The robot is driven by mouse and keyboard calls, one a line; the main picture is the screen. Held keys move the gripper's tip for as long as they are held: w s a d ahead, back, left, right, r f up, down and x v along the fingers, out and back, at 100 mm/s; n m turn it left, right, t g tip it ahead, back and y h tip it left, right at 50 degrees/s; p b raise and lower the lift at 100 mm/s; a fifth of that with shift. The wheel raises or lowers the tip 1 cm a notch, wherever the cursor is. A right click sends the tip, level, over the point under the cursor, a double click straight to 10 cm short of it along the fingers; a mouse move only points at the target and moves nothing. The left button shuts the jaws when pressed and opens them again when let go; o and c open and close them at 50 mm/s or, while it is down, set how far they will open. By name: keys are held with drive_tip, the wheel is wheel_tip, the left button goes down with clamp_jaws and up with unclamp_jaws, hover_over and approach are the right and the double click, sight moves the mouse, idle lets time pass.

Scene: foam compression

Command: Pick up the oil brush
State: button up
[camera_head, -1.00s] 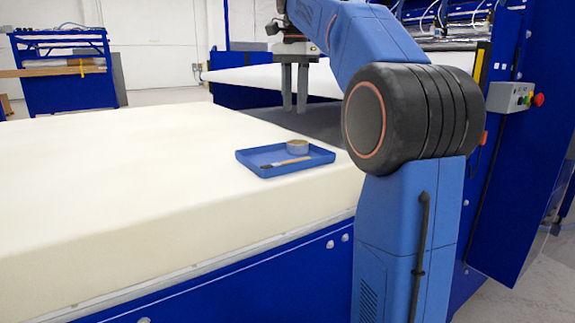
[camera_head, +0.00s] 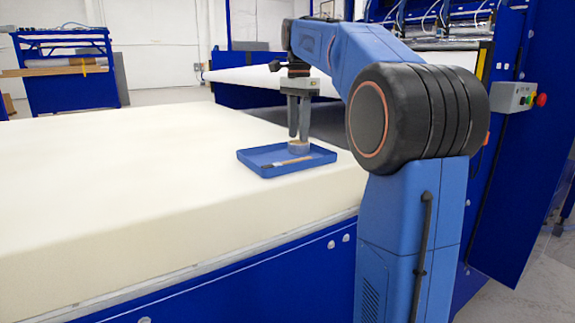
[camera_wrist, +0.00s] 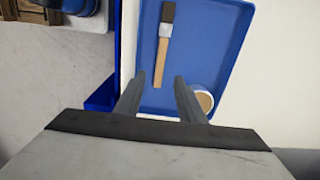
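The oil brush (camera_wrist: 165,40) lies flat in a shallow blue tray (camera_head: 256,170), with a dark head and a light wooden handle. In the head view the brush (camera_head: 288,162) lies near the tray's front side. In the wrist view its handle end points toward my gripper. My gripper (camera_head: 298,139) points down over the tray's back right part, beside a round container (camera_head: 297,149). In the wrist view my gripper's fingers (camera_wrist: 154,97) are apart with nothing between them, and the brush handle lies beyond the gap. Whether the fingertips touch anything is unclear.
The round container, with tan contents, shows at the tray's right in the wrist view (camera_wrist: 203,100). The tray rests on a large cream foam block (camera_head: 130,190). A dark flat surface (camera_head: 328,122) and a blue machine lie behind. The foam left of the tray is clear.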

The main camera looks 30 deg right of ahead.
sight(297, 160)
drive_tip(key=shift+a+f, duration=0.2)
drive_tip(key=shift+f, duration=3.4)
drive_tip(key=shift+c, duration=0.2)
clamp_jaws()
